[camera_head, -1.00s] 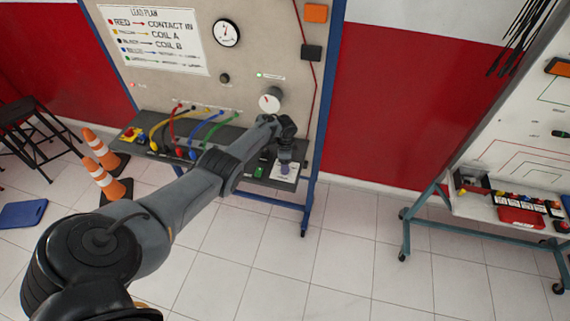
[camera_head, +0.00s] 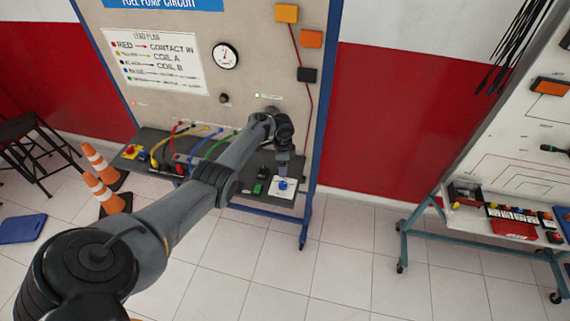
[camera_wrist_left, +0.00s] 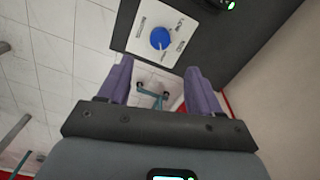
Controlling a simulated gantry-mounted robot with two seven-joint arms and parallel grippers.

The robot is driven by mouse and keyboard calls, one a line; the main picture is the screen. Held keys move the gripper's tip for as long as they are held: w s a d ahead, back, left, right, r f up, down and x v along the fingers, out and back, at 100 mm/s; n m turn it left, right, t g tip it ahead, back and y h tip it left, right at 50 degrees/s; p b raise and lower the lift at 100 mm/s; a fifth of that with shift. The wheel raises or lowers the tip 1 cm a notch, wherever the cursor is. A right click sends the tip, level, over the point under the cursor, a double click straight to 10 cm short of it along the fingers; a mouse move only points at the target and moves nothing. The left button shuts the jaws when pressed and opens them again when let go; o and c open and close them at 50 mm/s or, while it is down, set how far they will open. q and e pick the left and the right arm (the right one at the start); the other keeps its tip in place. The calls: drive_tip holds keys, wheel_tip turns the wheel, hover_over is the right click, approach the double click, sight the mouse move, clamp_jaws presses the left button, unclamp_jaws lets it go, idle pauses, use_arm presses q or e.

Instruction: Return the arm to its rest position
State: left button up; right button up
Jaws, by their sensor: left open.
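My left arm (camera_head: 160,220) reaches from the lower left to the trainer board. My left gripper (camera_head: 283,166) is just above a blue knob (camera_head: 283,185) on a white plate at the right end of the board's shelf. In the left wrist view the two purple fingers (camera_wrist_left: 159,78) are spread apart with nothing between them. The blue knob (camera_wrist_left: 160,38) and its white plate show beyond the fingertips, apart from them. My right gripper is not in view.
The shelf (camera_head: 255,205) also holds a green switch (camera_head: 258,189) and several coloured leads at its left. The board has a gauge (camera_head: 225,56). Traffic cones (camera_head: 104,192) stand at left. A second trainer (camera_head: 500,190) stands at right, with open floor between.

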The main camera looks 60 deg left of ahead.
use_arm(q)
drive_tip(key=s+d+t+y+p, duration=0.1)
drive_tip(key=s+d+y+p, duration=0.2)
drive_tip(key=d, duration=0.7)
drive_tip(key=s+d+t+p, duration=0.1)
drive_tip(key=s+d+p, duration=0.2)
drive_tip(key=s+d, duration=0.5)
drive_tip(key=s+d+r+n+h+p, duration=0.1)
drive_tip(key=s+d+r+n+p, duration=0.1)
drive_tip(key=s+d+r, duration=0.4)
drive_tip(key=s+d+r+n+t+h+p, duration=0.1)
drive_tip(key=s+d+r, duration=0.6)
drive_tip(key=d, duration=0.7)
drive_tip(key=shift+r+n+t+h+p, duration=0.3)
drive_tip(key=shift+r+n+h+p, duration=0.25)
drive_tip(key=shift+r, duration=0.25)
drive_tip(key=shift+d, duration=0.1)
